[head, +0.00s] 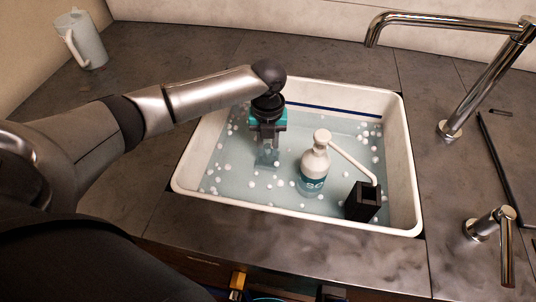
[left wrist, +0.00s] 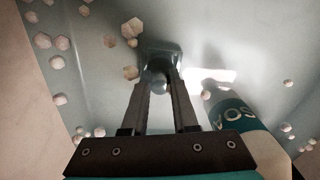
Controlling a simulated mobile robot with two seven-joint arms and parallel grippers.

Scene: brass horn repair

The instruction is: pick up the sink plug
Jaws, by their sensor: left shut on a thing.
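My left gripper (head: 268,145) reaches down into the white sink (head: 408,180). In the left wrist view its two fingers (left wrist: 159,88) close on the rounded knob of a blue-grey piece, which I take to be the sink plug (left wrist: 161,52). The plug's wider part lies beyond the fingertips. In the head view the fingers and the bluish water make the plug hard to make out. I cannot tell whether it is seated or lifted. My right gripper is in neither view.
A white soap bottle (head: 313,168) with a teal label stands right of my left gripper, close by in the left wrist view (left wrist: 232,108). A black box (head: 362,202) stands near the sink's front right. White bits float around. A chrome faucet (head: 488,80) rises behind right.

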